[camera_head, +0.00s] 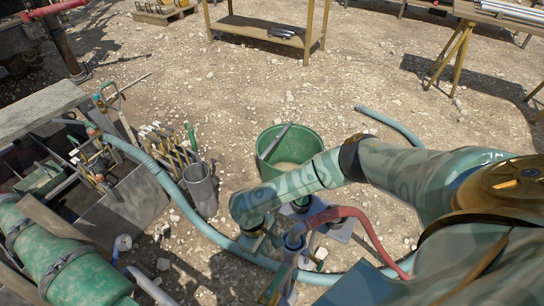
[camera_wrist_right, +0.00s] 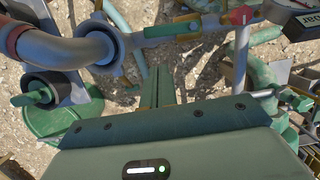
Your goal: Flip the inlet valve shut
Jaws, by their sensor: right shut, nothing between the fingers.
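In the right wrist view, a lever-like bar (camera_wrist_right: 185,28) with green and yellow parts runs across the top beside a grey-blue pipe elbow (camera_wrist_right: 92,48). A red piece (camera_wrist_right: 240,16) sits at its right end. I cannot tell for certain which part is the inlet valve's handle. My right gripper (camera_wrist_right: 158,80) is shut and empty, its fingers pointing up the picture below the bar, with no clear contact. In the head view, my right gripper (camera_head: 262,240) is partly hidden by my arm, beside the pipework (camera_head: 295,240). My left gripper is not in view.
A green bucket (camera_head: 265,143) stands behind the pipework. A red hose (camera_head: 365,225) and a blue hose (camera_head: 170,190) run around it. Open gravel lies beyond.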

